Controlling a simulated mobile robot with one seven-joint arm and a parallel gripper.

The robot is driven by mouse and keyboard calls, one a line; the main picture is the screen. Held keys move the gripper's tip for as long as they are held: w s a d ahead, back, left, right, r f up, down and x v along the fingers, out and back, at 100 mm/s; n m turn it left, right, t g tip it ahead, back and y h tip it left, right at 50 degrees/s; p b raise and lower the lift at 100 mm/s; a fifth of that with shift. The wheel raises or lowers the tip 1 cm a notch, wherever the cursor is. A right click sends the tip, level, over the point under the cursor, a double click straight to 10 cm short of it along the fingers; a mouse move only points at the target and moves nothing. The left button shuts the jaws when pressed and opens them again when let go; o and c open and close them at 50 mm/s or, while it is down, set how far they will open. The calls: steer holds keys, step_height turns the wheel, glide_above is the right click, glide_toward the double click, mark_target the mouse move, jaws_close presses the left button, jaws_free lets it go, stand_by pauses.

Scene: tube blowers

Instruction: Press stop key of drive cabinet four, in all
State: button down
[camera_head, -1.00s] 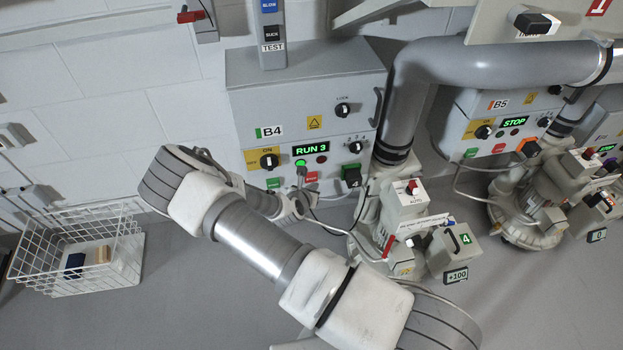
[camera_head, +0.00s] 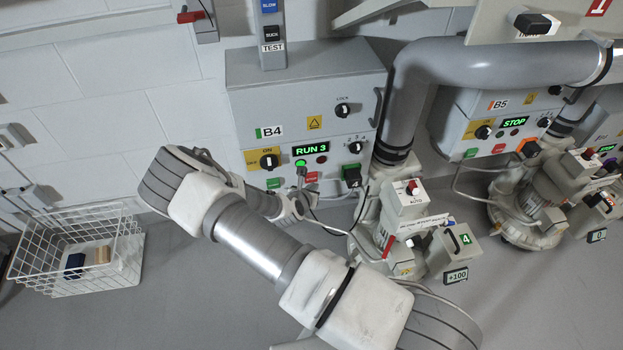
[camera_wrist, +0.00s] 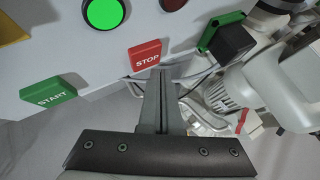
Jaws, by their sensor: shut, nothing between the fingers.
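A black plug on a green socket (camera_wrist: 228,40) is right of the stop key. A blower with a 4 sign (camera_head: 464,239) and a grey pipe (camera_head: 403,100) stand to the right. Cabinet B5 (camera_head: 490,122) reads STOP. A white wire basket (camera_head: 125,265) stands at lower left.

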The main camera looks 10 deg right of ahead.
steer(key=shift+w, duration=0.15)
stand_by(0.7)
steer(key=shift+w, duration=0.3)
steer(key=shift+w, duration=0.4)
stand_by(0.5)
stand_by(0.4)
steer(key=shift+s+p, duration=0.7)
steer(key=shift+s, duration=0.15)
steer(key=s+p, duration=0.2)
steer(key=s, duration=0.3)
